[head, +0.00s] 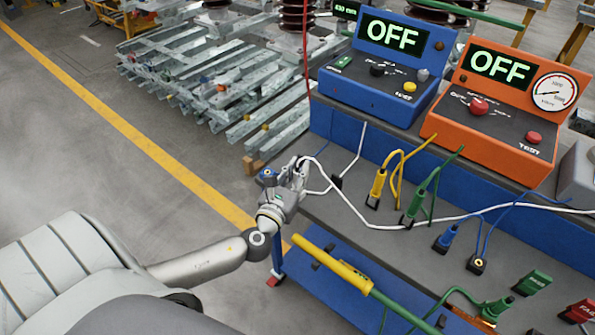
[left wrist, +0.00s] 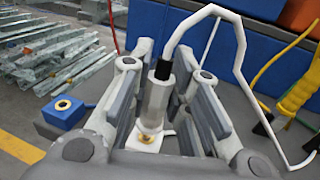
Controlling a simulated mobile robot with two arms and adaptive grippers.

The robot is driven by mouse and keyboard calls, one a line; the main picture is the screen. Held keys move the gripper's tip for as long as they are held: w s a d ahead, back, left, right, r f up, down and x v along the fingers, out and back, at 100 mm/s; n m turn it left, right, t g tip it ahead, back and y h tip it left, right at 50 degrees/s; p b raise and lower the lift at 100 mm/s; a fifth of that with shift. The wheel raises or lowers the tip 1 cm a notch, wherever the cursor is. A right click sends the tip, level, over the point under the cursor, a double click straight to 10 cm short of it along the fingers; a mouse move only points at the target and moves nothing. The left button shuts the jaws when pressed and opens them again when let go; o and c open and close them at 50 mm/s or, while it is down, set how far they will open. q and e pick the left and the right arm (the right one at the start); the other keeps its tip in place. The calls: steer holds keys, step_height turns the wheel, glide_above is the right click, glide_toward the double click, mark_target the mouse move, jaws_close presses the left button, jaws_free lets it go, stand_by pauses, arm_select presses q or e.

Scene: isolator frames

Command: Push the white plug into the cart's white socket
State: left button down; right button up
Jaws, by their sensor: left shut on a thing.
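The white plug (left wrist: 155,98), pale with a black collar at its cable end, stands between the fingers of my left gripper (head: 296,177) in the left wrist view. The gripper is shut on it at the cart's left edge. The white cable (left wrist: 238,50) leaves the plug's top and loops right. The white socket (left wrist: 146,146), a small white block with a brass ring, shows just below the plug's lower end. The plug's tip meets or overlaps the ring in this view; I cannot tell how deep it sits. In the head view the fingers mostly hide plug and socket. My right gripper is not in view.
A blue socket block (left wrist: 63,109) stands left of the gripper. Yellow (head: 377,186), green (head: 412,208) and blue (head: 446,238) plugs with cables stand to the right on the grey cart top. Blue (head: 375,85) and orange (head: 480,130) test boxes reading OFF stand behind.

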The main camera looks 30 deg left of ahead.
arm_select(q)
steer(key=shift+f+b, duration=0.75)
steer(key=shift+f, duration=0.15)
steer(key=c, duration=1.3)
jaws_free()
steer(key=s, duration=0.4)
steer(key=s+d, duration=0.1)
steer(key=s, duration=0.3)
steer(key=s+d, duration=0.1)
steer(key=s, duration=0.3)
steer(key=shift+d, duration=0.1)
steer(key=shift+w, duration=0.1)
